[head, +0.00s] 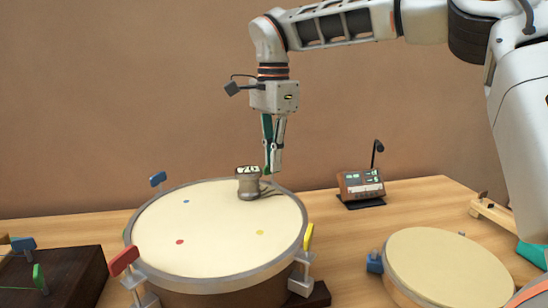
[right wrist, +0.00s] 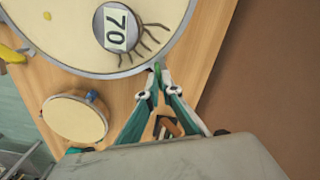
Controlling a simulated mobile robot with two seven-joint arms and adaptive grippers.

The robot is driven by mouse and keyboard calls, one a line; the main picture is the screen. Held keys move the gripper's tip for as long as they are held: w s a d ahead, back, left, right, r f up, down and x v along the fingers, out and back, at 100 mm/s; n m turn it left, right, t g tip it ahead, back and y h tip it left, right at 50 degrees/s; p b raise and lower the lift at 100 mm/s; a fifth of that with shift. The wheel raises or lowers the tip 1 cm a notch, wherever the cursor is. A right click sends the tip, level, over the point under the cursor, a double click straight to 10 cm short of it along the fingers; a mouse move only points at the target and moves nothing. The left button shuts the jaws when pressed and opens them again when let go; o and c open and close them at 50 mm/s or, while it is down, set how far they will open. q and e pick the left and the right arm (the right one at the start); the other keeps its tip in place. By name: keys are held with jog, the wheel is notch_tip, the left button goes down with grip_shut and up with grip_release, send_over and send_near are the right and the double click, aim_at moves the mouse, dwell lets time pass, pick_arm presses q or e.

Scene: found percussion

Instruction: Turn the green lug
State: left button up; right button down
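The large cream-headed drum (head: 215,235) stands on the wooden table, with blue (head: 158,180), red (head: 124,260) and yellow (head: 308,237) lugs round its rim. The green lug (right wrist: 157,67) shows in the right wrist view as a small green piece at the drum's rim, between my fingertips; in the head view the fingers mostly hide it. My right gripper (head: 272,172) points down at the drum's far right rim. Its fingertips (right wrist: 157,73) are close together and appear shut on the green lug. A round gauge (head: 248,186) marked 70 sits on the drumhead beside it. My left gripper is not in view.
A device with a display (head: 361,188) and a thin upright stalk stands right of the drum. A smaller drum (head: 445,270) is at front right. A dark block (head: 75,275) at the left carries another green piece (head: 38,277). Bare table lies between drum and device.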

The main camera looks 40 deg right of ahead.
jog(key=m, duration=0.3)
jog(key=shift+s+m, duration=0.1)
jog(key=shift+m, duration=0.2)
jog(key=m, duration=0.3)
jog(key=shift+f+m, duration=0.1)
jog(key=shift+m, duration=0.2)
jog(key=m, duration=0.7)
jog(key=m+b, duration=0.1)
jog(key=m, duration=0.6)
jog(key=m+b, duration=0.1)
jog(key=m, duration=0.6)
jog(key=shift+a+f+m, duration=0.1)
jog(key=shift+a+m, duration=0.3)
jog(key=shift+m, duration=1.2)
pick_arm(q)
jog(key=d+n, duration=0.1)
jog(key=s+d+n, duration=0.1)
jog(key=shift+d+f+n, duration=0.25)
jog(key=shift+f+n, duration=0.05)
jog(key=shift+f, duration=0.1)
pick_arm(e)
jog(key=shift+m, duration=0.3)
